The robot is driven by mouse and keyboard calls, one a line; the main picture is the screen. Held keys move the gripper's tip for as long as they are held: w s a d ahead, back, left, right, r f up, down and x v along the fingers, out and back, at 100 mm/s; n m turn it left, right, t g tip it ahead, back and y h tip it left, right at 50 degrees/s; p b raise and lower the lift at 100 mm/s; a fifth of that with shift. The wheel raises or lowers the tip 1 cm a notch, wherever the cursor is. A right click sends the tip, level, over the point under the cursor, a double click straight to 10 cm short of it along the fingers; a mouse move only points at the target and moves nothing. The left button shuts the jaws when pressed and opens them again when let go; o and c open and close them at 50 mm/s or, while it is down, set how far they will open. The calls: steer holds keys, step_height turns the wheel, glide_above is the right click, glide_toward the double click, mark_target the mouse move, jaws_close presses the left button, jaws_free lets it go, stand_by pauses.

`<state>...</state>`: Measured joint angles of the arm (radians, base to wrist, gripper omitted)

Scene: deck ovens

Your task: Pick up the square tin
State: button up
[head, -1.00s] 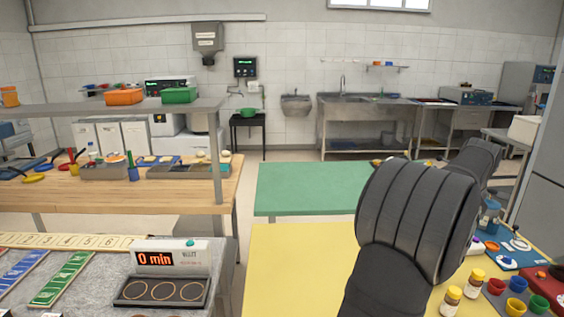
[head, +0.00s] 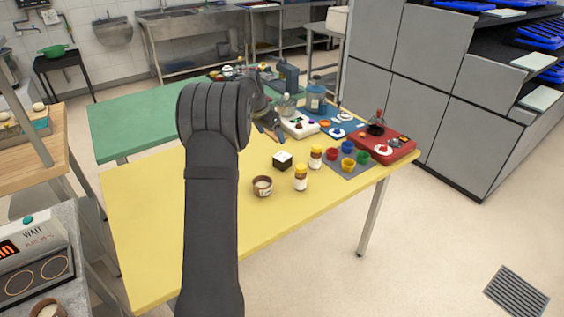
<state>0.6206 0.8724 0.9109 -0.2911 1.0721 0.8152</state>
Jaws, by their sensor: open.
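A small black square tin (head: 282,163) with a white top stands on the yellow table (head: 150,210), right of the table's middle. My gripper (head: 268,132) is open, beyond the tin and a little to its left in the picture, apart from it. My black arm covers part of the table left of the tin.
Coloured cups on a grey mat (head: 346,172), a red box (head: 384,147) and a blue mat (head: 327,119) lie to the right. The table's front is clear.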

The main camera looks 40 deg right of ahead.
mark_target(282, 156)
steer(key=x, duration=1.1)
steer(key=shift+d+f, duration=0.1)
steer(key=shift+f, duration=0.1)
steer(key=shift+x, duration=2.6)
steer(key=shift+w, duration=0.1)
steer(key=shift+c, duration=0.2)
steer(key=c, duration=1.1)
steer(key=shift+r, duration=0.15)
steer(key=shift+c, duration=0.2)
